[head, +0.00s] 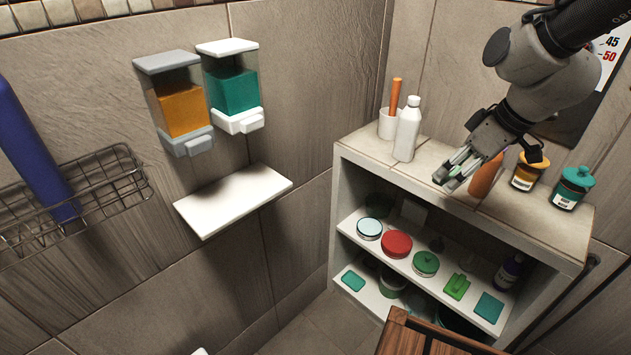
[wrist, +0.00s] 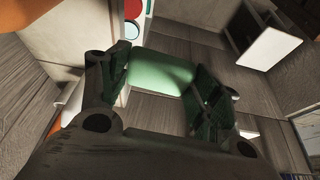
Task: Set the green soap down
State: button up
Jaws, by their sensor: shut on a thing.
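The green soap (wrist: 162,74) is a pale green block held between the two fingers of my gripper in the wrist view. My gripper (wrist: 160,92) is shut on it, with a dark finger against each side. In the head view my gripper (head: 456,168) points down and left in front of the shelf unit's top. There the soap is small and mostly merges with the fingertips. The soap appears held in the air, clear of any surface.
The shelf unit (head: 520,225) carries a white bottle (head: 407,130), an orange bottle (head: 486,176), an amber jar (head: 527,172) and a teal jar (head: 572,188) on top. Several tins and green items fill its shelves. A bare white wall ledge (head: 232,200) lies below two dispensers. A wire basket (head: 75,200) hangs left.

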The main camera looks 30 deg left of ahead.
jog(key=s+a+r, duration=0.2)
jog(key=s+a, duration=0.7)
jog(key=s, duration=0.4)
jog(key=s+a+r, duration=0.1)
jog(key=s+a, duration=0.9)
jog(key=s, duration=0.3)
send_near(240, 198)
jog(key=shift+w+a+r+n, duration=0.1)
jog(key=shift+w+a+n, duration=0.3)
jog(key=shift+a, duration=0.2)
jog(key=shift+f, duration=0.5)
jog(key=f, duration=0.4)
jog(key=shift+a+f, duration=0.3)
jog(key=shift+a, duration=0.1)
